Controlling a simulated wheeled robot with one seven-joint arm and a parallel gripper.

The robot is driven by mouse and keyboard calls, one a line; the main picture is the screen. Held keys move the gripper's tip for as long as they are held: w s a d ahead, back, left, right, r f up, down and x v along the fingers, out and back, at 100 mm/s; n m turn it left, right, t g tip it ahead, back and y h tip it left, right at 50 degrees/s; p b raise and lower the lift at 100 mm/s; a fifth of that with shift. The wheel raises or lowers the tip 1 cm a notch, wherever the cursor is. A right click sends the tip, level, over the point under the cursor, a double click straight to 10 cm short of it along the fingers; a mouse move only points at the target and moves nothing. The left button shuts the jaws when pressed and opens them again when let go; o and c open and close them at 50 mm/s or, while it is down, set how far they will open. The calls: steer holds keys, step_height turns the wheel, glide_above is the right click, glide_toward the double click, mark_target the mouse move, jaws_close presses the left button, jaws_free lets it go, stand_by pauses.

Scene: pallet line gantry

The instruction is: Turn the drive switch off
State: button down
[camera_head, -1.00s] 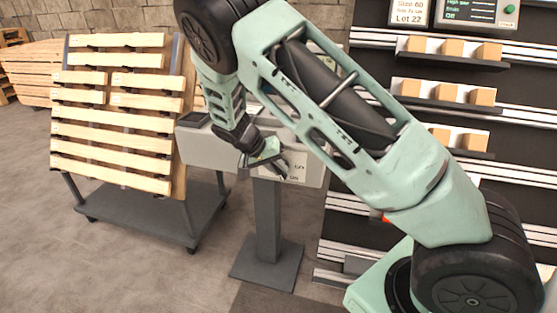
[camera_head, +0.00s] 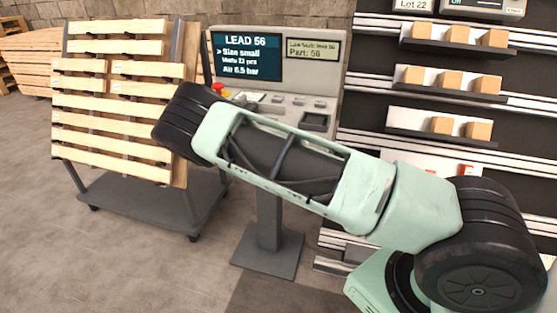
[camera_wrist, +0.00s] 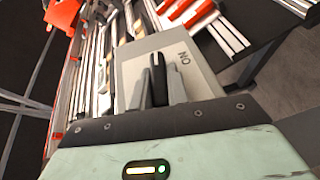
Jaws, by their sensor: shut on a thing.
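The drive switch shows in the wrist view as a dark lever (camera_wrist: 157,72) standing up from a light grey plate (camera_wrist: 128,62) marked "ON". My gripper (camera_wrist: 157,84) has its two fingers closed around the lever, one on each side. The ON lettering lies to the right of the lever in that view. No OFF marking can be read. In the head view my forearm crosses in front of the area, so my gripper and the switch are hidden there.
A grey console (camera_head: 335,88) on a post stands behind my forearm, with a screen (camera_head: 246,54) and a red button (camera_head: 217,88). A slatted wooden rack (camera_head: 120,105) on a cart stands left. Shelves with several wooden blocks (camera_head: 457,34) stand right. Floor is free at lower left.

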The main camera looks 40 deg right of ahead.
steer(key=shift+f+n+g+h+b, duration=0.1)
steer(key=shift+n+g+h+b, duration=0.2)
steer(key=shift+h+b, duration=0.25)
steer(key=shift+h, duration=0.25)
steer(key=c, duration=1.4)
jaws_free()
steer(key=shift+o, duration=0.2)
steer(key=shift+w+a, duration=0.1)
